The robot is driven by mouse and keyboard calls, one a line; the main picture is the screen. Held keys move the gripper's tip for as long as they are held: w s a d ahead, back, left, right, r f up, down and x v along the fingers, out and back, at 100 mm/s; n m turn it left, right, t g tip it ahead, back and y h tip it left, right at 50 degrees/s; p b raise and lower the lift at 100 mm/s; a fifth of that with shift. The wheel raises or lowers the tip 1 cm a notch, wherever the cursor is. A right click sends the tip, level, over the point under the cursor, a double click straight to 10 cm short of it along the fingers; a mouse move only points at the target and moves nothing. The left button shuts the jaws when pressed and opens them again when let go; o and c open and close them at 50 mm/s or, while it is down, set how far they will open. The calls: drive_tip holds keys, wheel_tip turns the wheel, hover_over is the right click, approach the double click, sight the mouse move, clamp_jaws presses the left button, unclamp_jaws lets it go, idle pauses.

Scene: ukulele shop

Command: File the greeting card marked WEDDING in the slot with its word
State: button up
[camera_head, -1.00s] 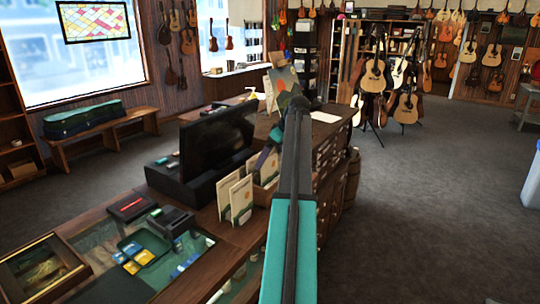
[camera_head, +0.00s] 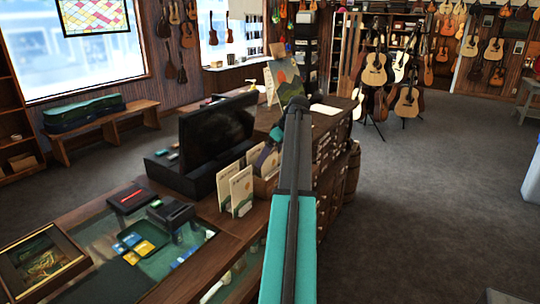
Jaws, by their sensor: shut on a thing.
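Several pale greeting cards (camera_head: 241,190) with green artwork stand upright on the counter, just left of my arm. Another pale card (camera_head: 255,155) stands behind them, by a light wooden holder (camera_head: 264,188) that my arm partly covers. The words on the cards and holder are too small to read, so I cannot tell which card is marked WEDDING.
A black monitor (camera_head: 217,135) stands left of the cards. Card readers (camera_head: 172,212) and a small tray (camera_head: 141,243) lie on the glass-topped counter (camera_head: 104,290). A colourful mountain picture (camera_head: 286,82) stands farther back. Open carpet (camera_head: 430,200) lies to the right; guitars stand beyond.

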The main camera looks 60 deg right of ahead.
drive_tip(key=o, duration=1)
drive_tip(key=shift+r, duration=0.15)
drive_tip(key=b+v, duration=0.3)
drive_tip(key=v, duration=1)
drive_tip(key=shift+s+r, duration=0.2)
drive_tip(key=shift+s, duration=0.05)
